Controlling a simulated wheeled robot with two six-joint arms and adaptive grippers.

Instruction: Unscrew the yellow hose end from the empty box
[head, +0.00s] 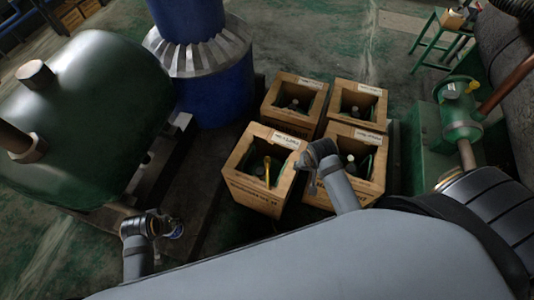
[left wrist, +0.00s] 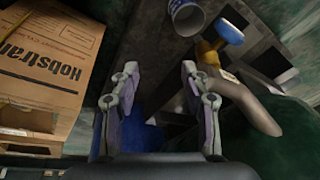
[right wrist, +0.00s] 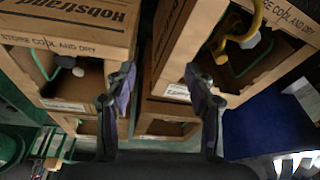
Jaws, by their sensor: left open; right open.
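Several open cardboard boxes stand together in the head view. The front left box (head: 252,192) has a yellow hose end (head: 267,172) rising inside it. In the right wrist view the yellow hose (right wrist: 254,18) curves down into that box (right wrist: 185,45) near a pale round knob (right wrist: 250,40). Whether the hose end is screwed on cannot be seen.
A green tank (head: 90,110) stands at the left and a blue column (head: 205,80) behind the boxes. Green machinery (head: 455,120) with a pipe stands at the right. A small green stand (head: 440,42) is at the far right. Open floor (head: 350,45) lies beyond the boxes.

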